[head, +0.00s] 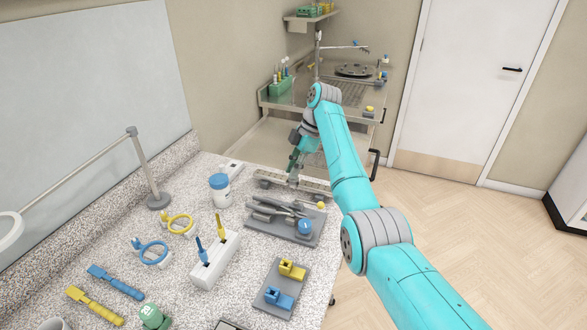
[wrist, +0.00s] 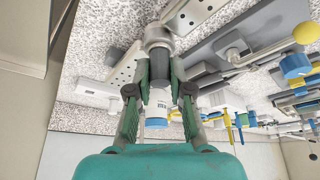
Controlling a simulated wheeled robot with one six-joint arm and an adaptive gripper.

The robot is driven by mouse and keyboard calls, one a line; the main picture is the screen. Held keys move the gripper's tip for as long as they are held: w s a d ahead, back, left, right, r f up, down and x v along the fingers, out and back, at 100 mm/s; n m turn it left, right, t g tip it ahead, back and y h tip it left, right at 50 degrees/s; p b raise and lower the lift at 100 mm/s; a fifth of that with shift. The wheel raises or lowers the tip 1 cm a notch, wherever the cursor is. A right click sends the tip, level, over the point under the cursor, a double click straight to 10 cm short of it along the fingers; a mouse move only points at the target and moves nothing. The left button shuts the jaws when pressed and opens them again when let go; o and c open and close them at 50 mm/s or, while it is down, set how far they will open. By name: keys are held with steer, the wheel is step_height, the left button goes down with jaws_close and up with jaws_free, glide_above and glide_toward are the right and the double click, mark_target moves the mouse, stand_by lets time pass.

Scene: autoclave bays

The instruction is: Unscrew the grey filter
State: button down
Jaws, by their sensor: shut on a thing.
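The grey filter (wrist: 158,72) is a dark grey cylinder in the wrist view, between the two green fingers of my gripper (wrist: 160,67). The fingers are closed on its sides. A paler metal collar (wrist: 156,36) sits at its far end, touching it; I cannot tell how far the thread is engaged. In the head view my gripper (head: 296,160) points down over the far end of the speckled counter, above a grey perforated plate (head: 318,187). The filter is small and mostly hidden there.
A white jar with a blue lid (head: 219,187) stands left of my gripper. A grey tray (head: 262,232) with tools and a blue knob (head: 304,227) lies nearer. A white block (head: 214,262) holds upright blue and yellow tools. A metal cart (head: 345,95) stands behind.

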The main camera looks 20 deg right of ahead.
steer(key=shift+f+n+g, duration=0.1)
steer(key=shift+n+g, duration=0.6)
steer(key=shift+n, duration=1)
steer(key=c, duration=1.2)
jaws_free()
steer(key=shift+c, duration=0.2)
